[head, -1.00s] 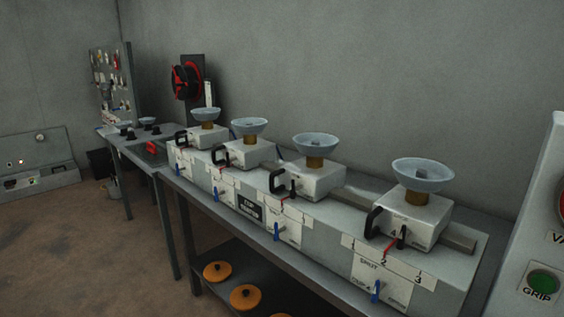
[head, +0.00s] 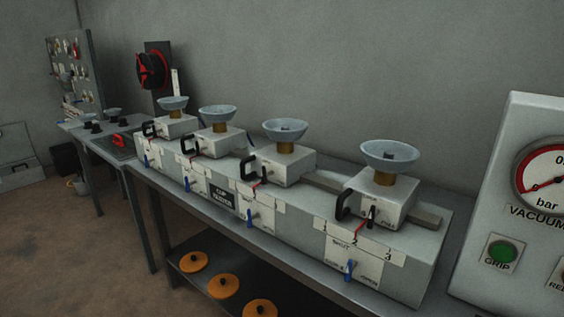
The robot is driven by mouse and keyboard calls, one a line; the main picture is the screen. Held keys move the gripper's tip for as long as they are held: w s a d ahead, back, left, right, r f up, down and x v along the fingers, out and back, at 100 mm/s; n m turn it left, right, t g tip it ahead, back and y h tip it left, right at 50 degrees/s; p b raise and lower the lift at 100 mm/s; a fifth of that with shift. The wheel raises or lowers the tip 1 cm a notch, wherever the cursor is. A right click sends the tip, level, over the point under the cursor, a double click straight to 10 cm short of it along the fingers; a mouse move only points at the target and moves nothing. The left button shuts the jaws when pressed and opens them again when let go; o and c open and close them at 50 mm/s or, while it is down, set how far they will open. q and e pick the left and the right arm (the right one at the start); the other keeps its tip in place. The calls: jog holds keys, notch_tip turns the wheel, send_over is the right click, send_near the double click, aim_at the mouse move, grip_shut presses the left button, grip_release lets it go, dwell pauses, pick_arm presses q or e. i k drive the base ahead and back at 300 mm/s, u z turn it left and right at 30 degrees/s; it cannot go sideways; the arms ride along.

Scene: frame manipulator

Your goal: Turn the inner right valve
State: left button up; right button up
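A row of blue-handled valves sits on the front face of the long grey bench unit (head: 300,232). From the left they are the far left valve (head: 146,160), the inner left valve (head: 187,184), the inner right valve (head: 249,218) and the far right valve (head: 349,270). The inner right valve's small blue handle hangs roughly upright on a white label plate. The far right valve's label reads "shut" and "open"; the others are too small to read surely. Neither of my grippers is in view.
Suction-cup blocks with black handles, such as the nearest block (head: 381,200), stand on the unit. Orange discs (head: 224,286) lie on the shelf below. A vacuum panel (head: 521,180) with a gauge and green button stands at right. The floor (head: 100,260) at left is clear.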

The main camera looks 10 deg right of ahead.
aim_at(249, 217)
jog(key=k, duration=1.25)
jog(key=u, duration=0.85)
jog(key=i, duration=0.8)
jog(key=u, duration=0.8)
jog(key=i, duration=1.55)
jog(key=z, duration=1.3)
jog(key=i, duration=0.7)
jog(key=z, duration=0.8)
